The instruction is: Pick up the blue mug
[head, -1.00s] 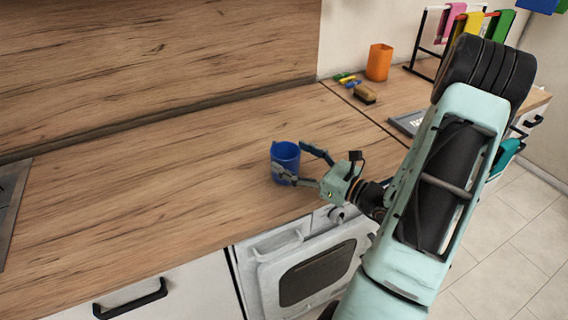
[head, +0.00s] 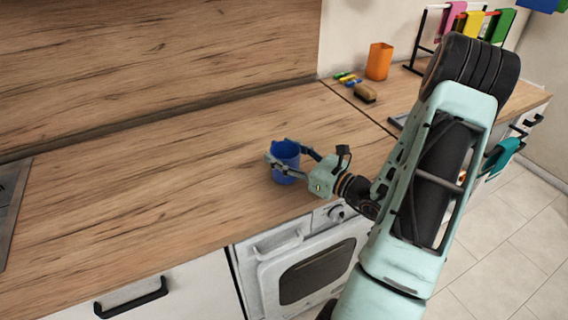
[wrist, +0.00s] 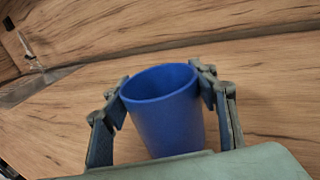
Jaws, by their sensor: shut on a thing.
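The blue mug (head: 286,160) stands upright on the wooden counter near its front edge, above the oven. In the head view my gripper (head: 285,157) reaches it from the right, with one finger on either side of it. In the wrist view the mug (wrist: 165,108) sits between both fingers (wrist: 160,85), which press on its sides near the rim. My gripper is shut on the mug. The mug's lower part is hidden by my gripper in the wrist view, and I cannot see a handle.
An orange cup (head: 379,61), a brush (head: 365,93) and small coloured items (head: 346,78) stand at the back right. A rack with coloured cloths (head: 466,25) is beyond them. A dark hob or sink edge (head: 10,205) lies at far left. The counter's middle is clear.

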